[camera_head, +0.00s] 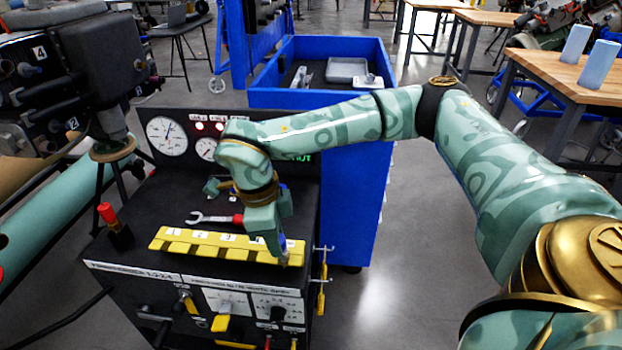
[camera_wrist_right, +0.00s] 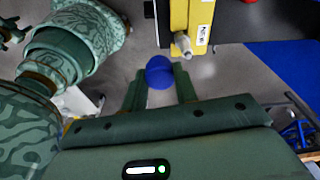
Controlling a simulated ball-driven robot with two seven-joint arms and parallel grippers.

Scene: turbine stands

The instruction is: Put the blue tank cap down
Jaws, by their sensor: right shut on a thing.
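The blue tank cap (camera_wrist_right: 160,72) is a round blue piece between the fingertips of my right gripper (camera_wrist_right: 160,84) in the right wrist view. The gripper is shut on it. In the head view my right gripper (camera_head: 280,246) points down at the right end of a yellow numbered strip (camera_head: 220,243) on a black bench, and mostly hides the cap. In the wrist view a metal fitting (camera_wrist_right: 182,45) stands at the end of the strip, close to the cap but apart from it in the picture. My left gripper is not in view.
A wrench with a red handle (camera_head: 215,218) lies on the black bench (camera_head: 150,215) behind the strip. A red-topped object (camera_head: 112,222) stands at its left. Gauges (camera_head: 165,134) rise at the back. A blue cart (camera_head: 355,225) stands behind and to the right. Open floor lies right.

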